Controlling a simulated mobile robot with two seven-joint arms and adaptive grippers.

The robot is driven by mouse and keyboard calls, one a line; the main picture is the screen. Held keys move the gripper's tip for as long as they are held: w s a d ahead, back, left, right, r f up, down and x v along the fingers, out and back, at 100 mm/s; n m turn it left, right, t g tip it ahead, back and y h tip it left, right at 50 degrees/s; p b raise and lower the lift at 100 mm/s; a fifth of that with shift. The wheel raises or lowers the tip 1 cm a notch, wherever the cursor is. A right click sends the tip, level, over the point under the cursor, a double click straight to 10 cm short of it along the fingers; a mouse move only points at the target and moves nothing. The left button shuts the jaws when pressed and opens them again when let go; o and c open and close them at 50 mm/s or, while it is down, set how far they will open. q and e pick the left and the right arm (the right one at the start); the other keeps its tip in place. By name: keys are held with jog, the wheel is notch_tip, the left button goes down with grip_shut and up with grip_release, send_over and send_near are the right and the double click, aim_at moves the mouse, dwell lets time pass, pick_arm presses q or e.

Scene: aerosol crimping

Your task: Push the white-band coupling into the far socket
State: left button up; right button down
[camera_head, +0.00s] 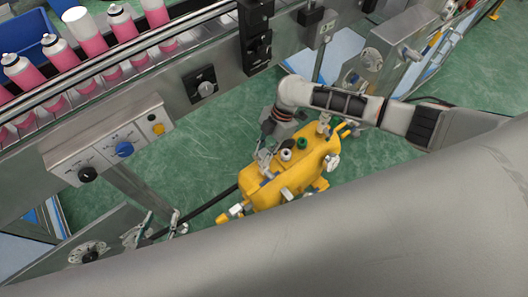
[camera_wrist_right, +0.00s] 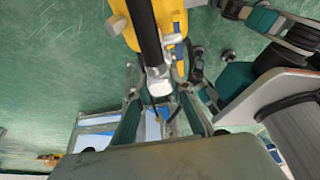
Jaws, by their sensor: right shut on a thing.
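My right gripper (camera_head: 266,156) reaches the yellow tank unit (camera_head: 290,178) from above in the head view. In the right wrist view my right gripper (camera_wrist_right: 160,88) is shut on a pale coupling (camera_wrist_right: 158,79) at the end of a black hose (camera_wrist_right: 144,35). The hose runs over the yellow body. The coupling's band is too small to make out. My left gripper (camera_head: 157,232) is at the lower left, near the hose's far stretch; its jaws are unclear. A round fitting (camera_head: 371,60) sits on a metal box at upper right; I cannot tell whether it is the far socket.
A conveyor with pink cans (camera_head: 88,36) crosses the upper left. A control box with knobs (camera_head: 110,142) juts out below it. A blue bin (camera_head: 24,36) stands behind the cans. Green floor (camera_head: 205,145) is clear between the conveyor and the yellow unit.

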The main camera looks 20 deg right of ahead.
pick_arm(q)
jog(key=shift+r, duration=0.2)
jog(key=shift+s, duration=0.1)
jog(key=shift+s+f, duration=0.25)
jog(key=shift+s, duration=0.05)
pick_arm(e)
jog(key=shift+f, duration=0.15)
jog(key=c, duration=1.7)
grip_release()
pick_arm(q)
jog(key=shift+w+r, duration=0.1)
jog(key=shift+w, duration=0.2)
jog(key=shift+w, duration=0.1)
